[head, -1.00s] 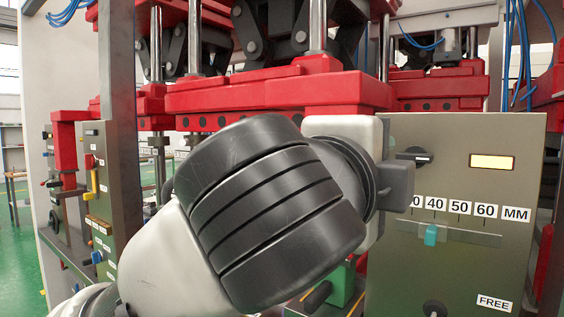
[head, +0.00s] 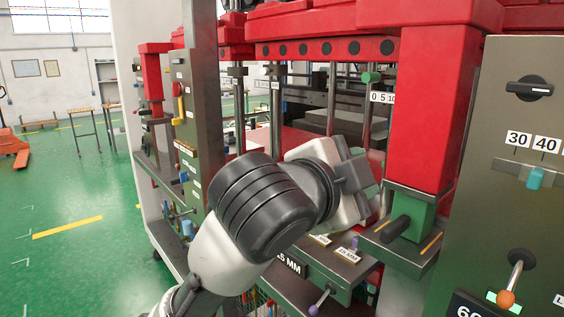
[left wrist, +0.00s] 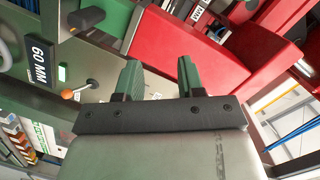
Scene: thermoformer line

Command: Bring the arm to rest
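My left arm (head: 255,210) comes in from the lower left of the head view and reaches toward the middle, in front of the red press. Its wrist end hides the fingers in the head view. In the left wrist view my left gripper (left wrist: 158,75) shows two green-and-black fingers standing apart with nothing between them. My right gripper is in neither view.
The grey control panel (head: 525,130) with a teal slider (head: 535,178) and an orange-tipped lever (head: 506,298) stands at the right. A red press column (head: 435,100) rises beside it. Green floor (head: 70,200) is open at the left.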

